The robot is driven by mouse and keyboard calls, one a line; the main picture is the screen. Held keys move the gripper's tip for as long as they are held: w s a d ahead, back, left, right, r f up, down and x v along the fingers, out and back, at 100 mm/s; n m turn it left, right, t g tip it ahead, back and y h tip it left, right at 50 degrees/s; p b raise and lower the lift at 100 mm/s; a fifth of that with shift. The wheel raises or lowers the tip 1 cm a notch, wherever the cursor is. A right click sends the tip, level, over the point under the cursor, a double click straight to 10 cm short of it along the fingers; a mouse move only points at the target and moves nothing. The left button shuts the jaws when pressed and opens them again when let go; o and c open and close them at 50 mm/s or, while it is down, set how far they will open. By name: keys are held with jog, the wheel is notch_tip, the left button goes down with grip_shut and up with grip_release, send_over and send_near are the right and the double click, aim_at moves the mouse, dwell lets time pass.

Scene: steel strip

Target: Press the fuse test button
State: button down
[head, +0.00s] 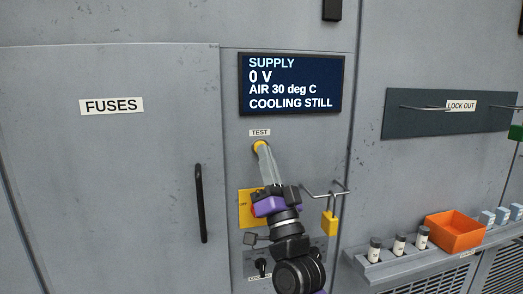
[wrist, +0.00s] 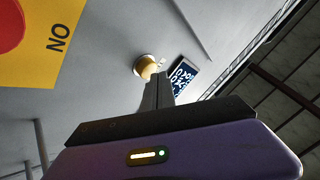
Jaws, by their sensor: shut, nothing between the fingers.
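The fuse test button (head: 258,145) is a round yellow button on the grey cabinet, just under a small TEST label (head: 260,132). My gripper (head: 262,146) is shut and empty, with its fingertips at the button and covering part of it. In the wrist view the yellow button (wrist: 146,64) shows just beyond the tips of my gripper (wrist: 158,76). I cannot tell whether the fingertips touch it or whether it is pressed in. The display (head: 291,83) above reads SUPPLY 0 V, AIR 30 deg C, COOLING STILL.
A yellow plate (head: 245,210) with a red part lies behind my wrist. A yellow padlock (head: 329,222) hangs from a rod at the right. The FUSES door (head: 120,160) with a black handle (head: 201,203) is at left. An orange bin (head: 455,232) stands on a shelf at right.

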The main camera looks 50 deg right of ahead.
jog(key=shift+w+d+b, duration=0.35)
jog(key=shift+w+b, duration=0.05)
jog(key=shift+w, duration=0.1)
dwell(0.8)
dwell(0.4)
jog(key=shift+s+a+p, duration=0.45)
jog(key=shift+s+a, duration=0.15)
jog(key=shift+s, duration=0.25)
jog(key=shift+s+a+p, duration=0.7)
jog(key=shift+s, duration=0.35)
jog(key=shift+s+a+p, duration=0.65)
jog(key=shift+s+a, duration=0.05)
jog(key=shift+s, duration=0.35)
